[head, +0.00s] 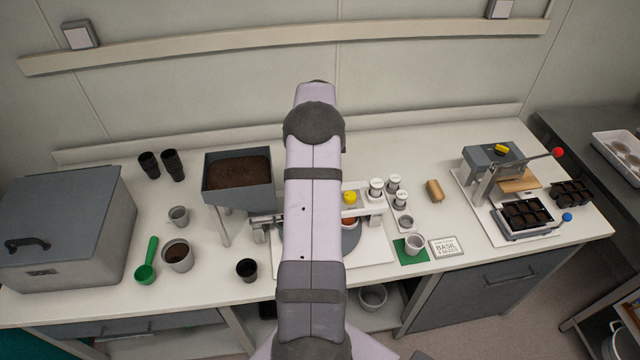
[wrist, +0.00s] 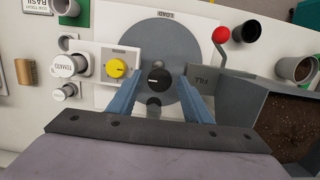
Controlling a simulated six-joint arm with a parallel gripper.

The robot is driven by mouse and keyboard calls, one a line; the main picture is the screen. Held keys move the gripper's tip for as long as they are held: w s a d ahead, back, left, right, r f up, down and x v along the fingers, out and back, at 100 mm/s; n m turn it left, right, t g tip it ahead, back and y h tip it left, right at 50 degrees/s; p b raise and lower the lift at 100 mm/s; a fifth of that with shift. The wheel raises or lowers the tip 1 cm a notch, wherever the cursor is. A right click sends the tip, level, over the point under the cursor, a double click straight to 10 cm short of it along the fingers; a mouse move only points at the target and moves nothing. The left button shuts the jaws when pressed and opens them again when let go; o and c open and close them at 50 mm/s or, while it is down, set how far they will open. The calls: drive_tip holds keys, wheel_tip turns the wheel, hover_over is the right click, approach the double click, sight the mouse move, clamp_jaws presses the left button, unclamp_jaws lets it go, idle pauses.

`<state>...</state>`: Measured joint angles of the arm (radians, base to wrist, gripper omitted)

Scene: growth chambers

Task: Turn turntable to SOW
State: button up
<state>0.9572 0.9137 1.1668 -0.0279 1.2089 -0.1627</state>
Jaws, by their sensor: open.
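The turntable is a grey disc (wrist: 172,48) in the middle of the wrist view, with a black knob (wrist: 158,79) at its centre. A LOAD label (wrist: 166,14) is at its top edge and a FILL label (wrist: 201,79) is at its right. I cannot read a SOW label. My gripper (wrist: 160,72) is open, its two blue-grey fingers on either side of the knob; I cannot tell whether they touch it. In the head view my arm hides the gripper and most of the turntable; only its right edge (head: 352,240) shows.
A yellow knob (wrist: 116,68) and white-capped jars (wrist: 65,66) stand left of the disc. A red-balled lever (wrist: 221,34) and the soil hopper (wrist: 285,112) stand to its right. A green card (head: 408,258) bears a cup, beside a BASIL sign (head: 446,247).

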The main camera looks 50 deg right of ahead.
drive_tip(key=shift+r, duration=1.65)
drive_tip(key=w+a+f+n+h+b, duration=0.1)
drive_tip(key=w+a+n+b, duration=0.15)
drive_tip(key=a, duration=0.95)
drive_tip(key=w+a+f+n+b, duration=0.1)
drive_tip(key=w+a+n+b, duration=0.2)
drive_tip(key=a, duration=0.9)
drive_tip(key=s+a+f+n+t+b, duration=0.1)
drive_tip(key=s+a+f+n+b, duration=0.15)
drive_tip(key=s+a, duration=0.5)
drive_tip(key=s+a+f+n+b, duration=0.1)
drive_tip(key=s+a+f+b, duration=0.2)
drive_tip(key=a, duration=0.7)
wheel_tip(320, 180, down, 64)
drive_tip(key=s+b, duration=0.1)
drive_tip(key=b, duration=6.1)
drive_tip(key=shift+s+r, duration=0.15)
drive_tip(key=shift+r, duration=0.05)
drive_tip(key=shift+r, duration=0.1)
